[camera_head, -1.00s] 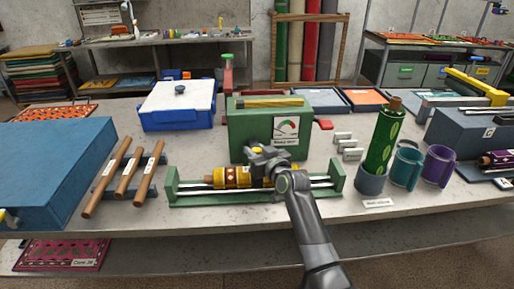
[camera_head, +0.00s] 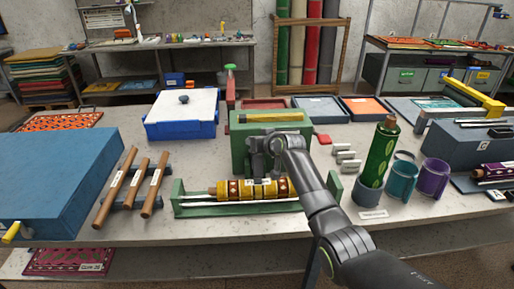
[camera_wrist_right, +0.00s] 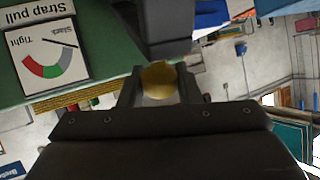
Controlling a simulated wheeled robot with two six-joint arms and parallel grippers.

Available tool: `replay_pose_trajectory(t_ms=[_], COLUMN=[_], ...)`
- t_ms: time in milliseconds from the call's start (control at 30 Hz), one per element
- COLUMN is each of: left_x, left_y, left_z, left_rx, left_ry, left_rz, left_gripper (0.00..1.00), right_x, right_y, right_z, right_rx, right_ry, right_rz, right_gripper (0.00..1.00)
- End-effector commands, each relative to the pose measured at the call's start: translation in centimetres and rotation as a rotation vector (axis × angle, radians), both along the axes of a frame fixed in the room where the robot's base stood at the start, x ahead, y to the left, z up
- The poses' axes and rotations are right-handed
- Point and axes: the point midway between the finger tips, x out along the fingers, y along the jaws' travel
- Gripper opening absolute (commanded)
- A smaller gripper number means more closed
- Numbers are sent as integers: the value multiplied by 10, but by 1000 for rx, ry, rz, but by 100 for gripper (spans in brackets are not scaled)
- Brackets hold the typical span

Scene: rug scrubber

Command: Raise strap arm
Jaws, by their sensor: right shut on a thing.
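My right gripper (camera_head: 262,150) is in front of the green box (camera_head: 238,140), above the patterned yellow roll (camera_head: 250,189) in its green cradle. In the wrist view its fingers (camera_wrist_right: 158,84) are shut on a round yellow knob (camera_wrist_right: 158,76). The arm behind the knob cannot be made out. The gauge (camera_wrist_right: 45,55), marked Tight and Slack with a "Strap pull" label (camera_wrist_right: 35,12), shows in the wrist view; my gripper covers it in the head view. My left gripper is not in view.
Wooden rollers (camera_head: 130,185) and a blue case (camera_head: 55,180) lie left. A blue-white box (camera_head: 182,115) stands behind. At right are a green bottle (camera_head: 378,155), a teal cup (camera_head: 400,175) and a purple cup (camera_head: 433,178).

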Motion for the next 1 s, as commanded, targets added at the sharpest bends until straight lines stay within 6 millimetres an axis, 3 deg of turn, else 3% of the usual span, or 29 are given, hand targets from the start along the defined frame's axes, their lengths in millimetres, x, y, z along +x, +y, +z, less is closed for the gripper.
replay_pose_trajectory(t_ms=[500,533,667,1000], left_x=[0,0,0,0], left_y=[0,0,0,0], left_z=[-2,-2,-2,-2], left_rx=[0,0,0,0], left_ry=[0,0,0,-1], left_rz=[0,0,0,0], left_gripper=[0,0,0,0], right_x=[5,5,4,3], right_y=[-1,-1,0,0], right_z=[5,5,5,3], right_rx=[0,0,0,1], right_ry=[-10,-11,-9,-5], right_rz=[-2,-2,-1,0], right_gripper=[0,33,50,51])
